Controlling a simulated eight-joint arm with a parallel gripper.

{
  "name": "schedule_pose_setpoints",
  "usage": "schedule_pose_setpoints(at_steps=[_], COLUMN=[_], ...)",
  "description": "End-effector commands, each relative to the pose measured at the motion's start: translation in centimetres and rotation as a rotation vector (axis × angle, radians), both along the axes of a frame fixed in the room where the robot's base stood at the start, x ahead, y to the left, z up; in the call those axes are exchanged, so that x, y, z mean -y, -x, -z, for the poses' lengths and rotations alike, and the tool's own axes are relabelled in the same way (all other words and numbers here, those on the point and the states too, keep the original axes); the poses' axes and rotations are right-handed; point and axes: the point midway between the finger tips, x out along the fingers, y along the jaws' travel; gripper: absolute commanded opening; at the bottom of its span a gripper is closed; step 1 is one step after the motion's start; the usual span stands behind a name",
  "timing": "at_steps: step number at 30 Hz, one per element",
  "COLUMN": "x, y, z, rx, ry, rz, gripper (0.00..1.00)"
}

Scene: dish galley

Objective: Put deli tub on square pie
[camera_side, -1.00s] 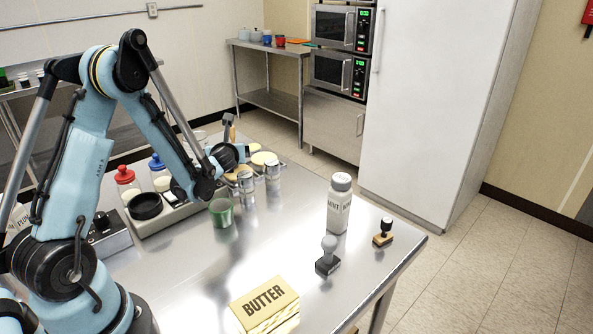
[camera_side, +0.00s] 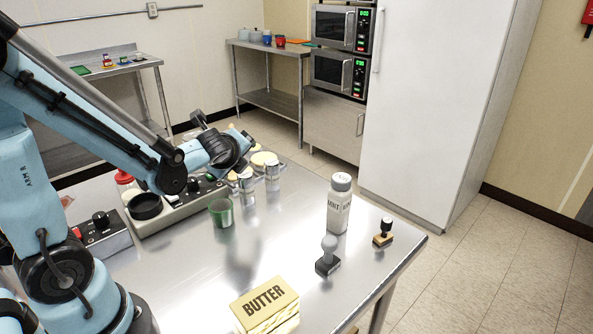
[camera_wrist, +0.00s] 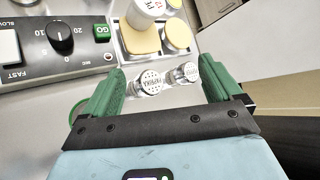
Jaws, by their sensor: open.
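In the wrist view, a white deli tub (camera_wrist: 152,8) with red marking stands at the square pie (camera_wrist: 138,38), a flat yellow block on a metal tray. The tub overlaps the pie's far edge in this view; I cannot tell whether it rests fully on it. My gripper (camera_wrist: 162,72) is open, its green fingers wide apart, with nothing held between them. The tub and the pie lie beyond the fingertips. In the side view, my wrist hides the fingers, the tub and most of the tray.
A round yellow pie (camera_wrist: 177,35) sits beside the square one. Two clear shakers (camera_side: 272,176) stand before the tray. A green cup (camera_side: 221,213), a control-panel appliance (camera_wrist: 60,45), a mint bottle (camera_side: 339,207), stamps and a butter box (camera_side: 264,305) are on the table. Its front middle is clear.

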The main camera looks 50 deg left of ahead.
Motion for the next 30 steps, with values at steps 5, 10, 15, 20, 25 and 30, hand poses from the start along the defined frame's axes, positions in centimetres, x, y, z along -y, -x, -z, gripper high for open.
schedule_pose_setpoints(at_steps=[5, 10, 15, 20, 25, 30], x=[4.8, 9.4, 13.3, 15.3, 15.9, 15.9], y=[1.9, 4.3, 6.8, 8.2, 8.6, 8.5], z=[-1.1, -1.9, -2.4, -2.6, -2.7, -2.7], rx=[0.222, 0.363, 0.427, 0.442, 0.444, 0.444], ry=[0.452, 0.875, 1.21, 1.38, 1.428, 1.427], rz=[-0.227, -0.497, -0.768, -0.937, -0.99, -0.989], gripper=[0.92, 0.92, 0.92, 0.92, 0.92, 0.92])
